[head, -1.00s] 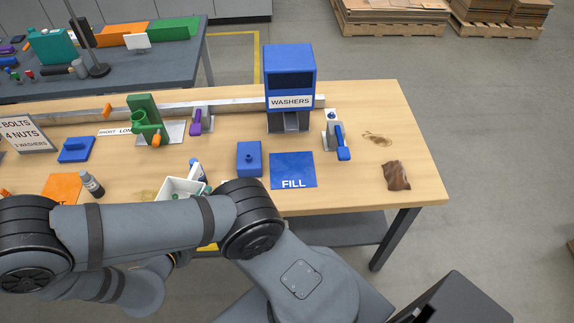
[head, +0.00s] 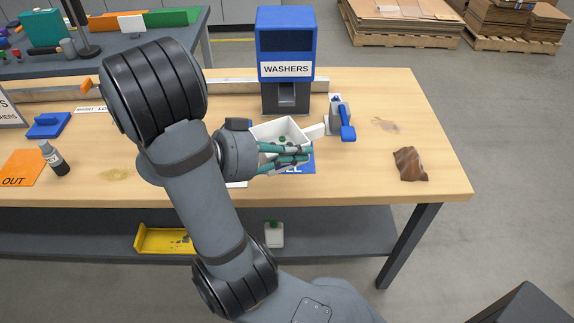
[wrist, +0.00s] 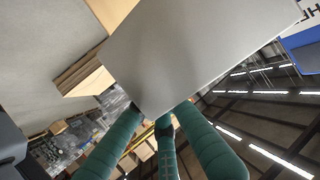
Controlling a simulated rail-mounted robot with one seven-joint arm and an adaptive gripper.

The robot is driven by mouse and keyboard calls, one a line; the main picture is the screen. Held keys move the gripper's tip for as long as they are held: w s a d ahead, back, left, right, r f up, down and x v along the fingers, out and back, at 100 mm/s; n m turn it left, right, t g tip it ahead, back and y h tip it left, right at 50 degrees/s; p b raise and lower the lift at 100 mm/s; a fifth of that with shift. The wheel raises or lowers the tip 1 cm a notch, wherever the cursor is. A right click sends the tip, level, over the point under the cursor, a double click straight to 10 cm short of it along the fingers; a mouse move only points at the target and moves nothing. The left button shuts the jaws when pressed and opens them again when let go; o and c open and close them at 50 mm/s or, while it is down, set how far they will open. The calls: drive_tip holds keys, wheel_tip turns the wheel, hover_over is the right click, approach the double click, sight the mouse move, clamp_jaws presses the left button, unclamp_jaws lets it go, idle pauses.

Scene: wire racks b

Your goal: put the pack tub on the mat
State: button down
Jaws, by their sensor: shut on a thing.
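The pack tub (head: 268,132) is a white open box with small green pieces inside. My gripper (head: 290,157) has green fingers, which are shut on the tub's near side. The blue mat marked FILL (head: 308,164) lies behind the fingers and mostly below the tub, largely hidden. I cannot tell whether the tub touches it. In the wrist view, a broad pale grey surface (wrist: 195,50), apparently the tub's wall, lies beyond the gripper's fingertips (wrist: 165,120).
The blue WASHERS dispenser (head: 285,45) stands close behind the tub. A blue-handled device (head: 346,120) stands just to the right. A brown crumpled packet (head: 410,164) lies farther right. The orange OUT mat (head: 20,168) and a bottle (head: 54,160) are at left.

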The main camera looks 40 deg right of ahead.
drive_tip(key=shift+g, duration=0.3)
drive_tip(key=d+p, duration=0.1)
drive_tip(key=w+d+f+p, duration=0.1)
drive_tip(key=d, duration=0.1)
drive_tip(key=shift+w+d+f+p, duration=0.25)
drive_tip(key=shift+w+f+p, duration=0.1)
drive_tip(key=shift+p, duration=0.05)
drive_tip(key=shift+m, duration=0.3)
drive_tip(key=w+d+f, duration=0.1)
drive_tip(key=w, duration=0.1)
drive_tip(key=w+d+f, duration=0.1)
drive_tip(key=w+f, duration=0.1)
drive_tip(key=w+d+f, duration=0.2)
drive_tip(key=shift+f, duration=0.1)
drive_tip(key=shift+d+f+b, duration=0.1)
drive_tip(key=shift+f+b, duration=0.2)
drive_tip(key=shift+f, duration=1.7)
drive_tip(key=shift+f, duration=0.2)
drive_tip(key=c, duration=1.9)
unclamp_jaws()
